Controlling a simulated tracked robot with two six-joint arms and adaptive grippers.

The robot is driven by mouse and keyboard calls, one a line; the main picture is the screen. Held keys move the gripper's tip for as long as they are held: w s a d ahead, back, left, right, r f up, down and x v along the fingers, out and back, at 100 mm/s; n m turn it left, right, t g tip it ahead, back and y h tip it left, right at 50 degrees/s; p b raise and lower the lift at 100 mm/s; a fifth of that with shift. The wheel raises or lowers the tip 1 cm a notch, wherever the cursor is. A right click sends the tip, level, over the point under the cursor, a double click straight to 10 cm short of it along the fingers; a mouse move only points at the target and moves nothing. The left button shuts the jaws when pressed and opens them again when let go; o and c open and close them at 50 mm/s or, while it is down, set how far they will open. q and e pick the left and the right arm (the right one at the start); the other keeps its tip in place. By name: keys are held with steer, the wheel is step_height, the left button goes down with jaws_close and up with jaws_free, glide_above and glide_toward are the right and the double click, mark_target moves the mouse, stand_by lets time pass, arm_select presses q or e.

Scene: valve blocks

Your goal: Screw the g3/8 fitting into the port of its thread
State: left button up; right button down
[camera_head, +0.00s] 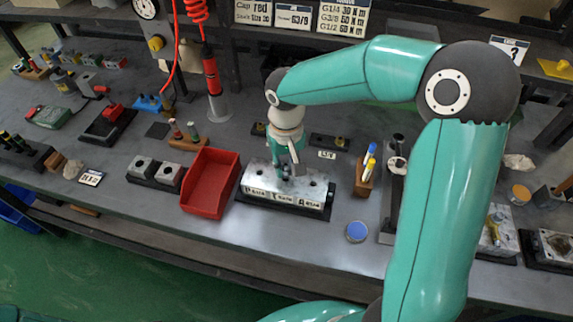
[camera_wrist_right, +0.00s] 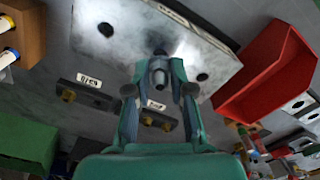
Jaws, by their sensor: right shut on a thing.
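The metal valve block (camera_head: 259,177) stands on the bench in a black base, with a row of ports on top and labels too small to read along its front. My right gripper (camera_head: 287,172) points down over its middle. In the right wrist view the block (camera_wrist_right: 140,35) shows a dark port on each side of the gripper (camera_wrist_right: 160,88). The fingers are shut on a grey metal fitting (camera_wrist_right: 158,70), whose far end is at the block's middle port. The fitting hides that port, so I cannot tell how deep it sits. My left gripper is out of view.
A red tray (camera_head: 210,182) stands just left of the block. A wooden holder with pens (camera_head: 366,172) and a blue-topped round tin (camera_head: 356,231) are to its right. Dark holders with brass fittings (camera_head: 329,141) lie behind it.

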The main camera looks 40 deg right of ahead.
steer(key=shift+f+b, duration=0.8)
steer(key=shift+f, duration=0.1)
steer(key=m, duration=1.1)
steer(key=shift+w, duration=0.1)
steer(key=m, duration=0.5)
steer(key=shift+m, duration=0.4)
steer(key=m, duration=0.5)
steer(key=shift+w, duration=0.1)
steer(key=c, duration=1.2)
jaws_free()
